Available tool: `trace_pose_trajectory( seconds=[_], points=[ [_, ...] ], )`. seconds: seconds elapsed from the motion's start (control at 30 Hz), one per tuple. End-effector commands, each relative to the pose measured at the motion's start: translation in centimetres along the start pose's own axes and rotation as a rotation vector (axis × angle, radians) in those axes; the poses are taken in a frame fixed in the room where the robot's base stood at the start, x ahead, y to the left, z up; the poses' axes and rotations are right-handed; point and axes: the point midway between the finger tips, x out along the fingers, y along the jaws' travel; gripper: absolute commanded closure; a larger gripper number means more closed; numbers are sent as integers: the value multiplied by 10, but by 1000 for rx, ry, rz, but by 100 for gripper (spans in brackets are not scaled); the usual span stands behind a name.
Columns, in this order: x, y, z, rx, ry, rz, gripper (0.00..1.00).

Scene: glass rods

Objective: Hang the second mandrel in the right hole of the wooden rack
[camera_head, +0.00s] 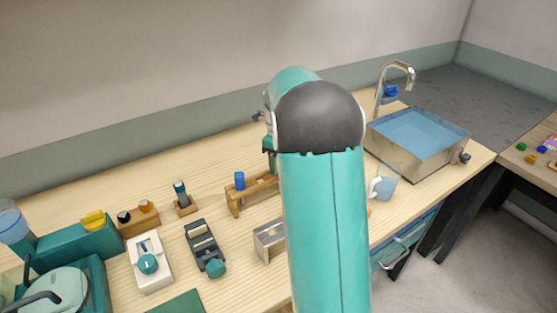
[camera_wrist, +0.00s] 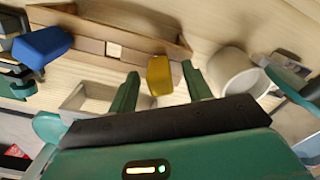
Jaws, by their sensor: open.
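The wooden rack (camera_head: 233,204) stands mid-bench, its right part hidden behind my arm. A blue-handled mandrel (camera_head: 239,180) is at its left end. In the wrist view the rack (camera_wrist: 85,27) crosses the top, with the blue handle (camera_wrist: 42,46) at its left. A yellow handle (camera_wrist: 160,75), apparently the second mandrel, is near the rack's right end. My gripper (camera_wrist: 160,80) is open, with its two green fingers either side of the yellow handle. Whether the yellow mandrel sits in the right hole cannot be told, as its lower part is hidden. My gripper is hidden in the head view.
A metal open box (camera_head: 265,243) stands in front of the rack. A white cup (camera_wrist: 236,72) is right of the yellow handle. Further right is a sink basin (camera_head: 418,140) with a tap. Left are a black-and-teal device (camera_head: 206,248) and a white device (camera_head: 149,262).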

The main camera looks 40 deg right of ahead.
Motion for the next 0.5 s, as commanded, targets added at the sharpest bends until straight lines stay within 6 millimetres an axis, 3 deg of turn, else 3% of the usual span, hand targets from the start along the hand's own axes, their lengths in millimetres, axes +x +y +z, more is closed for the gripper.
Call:
trace_pose_trajectory(
  seconds=[0.23,0.5],
  points=[
    [-17,0,0,0,-1,-2,51],
    [-74,-1,1,-1,-2,-4,51]
  ],
)
